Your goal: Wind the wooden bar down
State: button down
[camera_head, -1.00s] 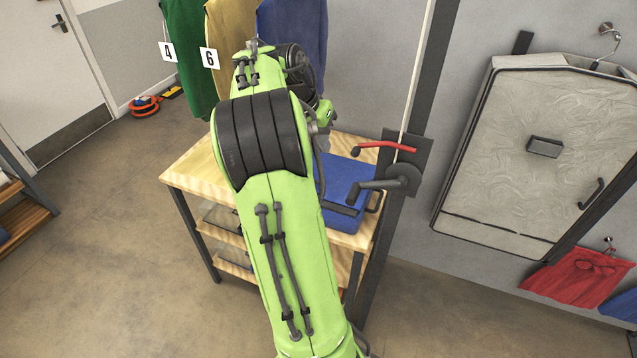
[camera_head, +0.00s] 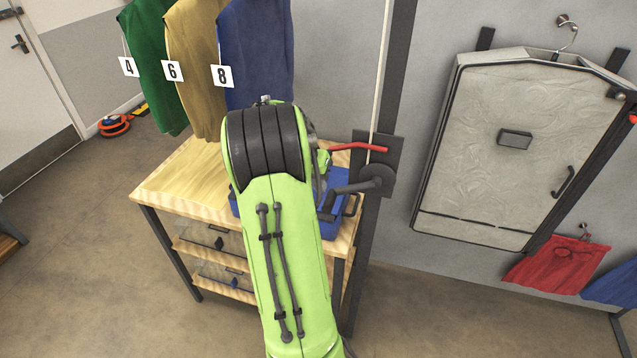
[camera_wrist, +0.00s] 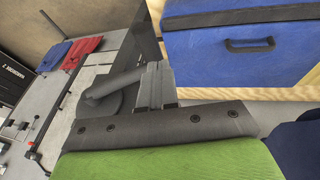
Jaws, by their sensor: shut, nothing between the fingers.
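A winch (camera_head: 378,182) with a grey crank handle (camera_head: 352,187) is fixed to a dark upright plate. The crank arm points left. A red lever (camera_head: 360,147) sits just above it, and a pale rope (camera_head: 381,70) runs straight up from the plate. In the wrist view the crank's round grip (camera_wrist: 112,84) and disc (camera_wrist: 95,112) lie left of my gripper (camera_wrist: 155,84). My gripper is shut and empty, its fingers close beside the grip; I cannot tell whether they touch. In the head view my arm hides most of the gripper. No wooden bar can be made out.
A blue case (camera_head: 333,230) with a dark handle lies on the wooden table (camera_head: 175,180) below the crank; it also fills the upper right of the wrist view (camera_wrist: 215,60). A grey garment case (camera_head: 510,150) hangs at right. Numbered garments (camera_head: 250,50) hang behind.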

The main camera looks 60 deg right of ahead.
jog(key=shift+f, duration=0.1)
jog(key=s+f+n+g+h+b, duration=0.2)
jog(key=s+f+g, duration=0.3)
jog(key=f+g, duration=0.6)
jog(key=shift+s+d+f+h, duration=0.25)
jog(key=shift+d+h, duration=0.15)
jog(key=shift+d, duration=0.05)
dwell(0.3)
dwell(0.4)
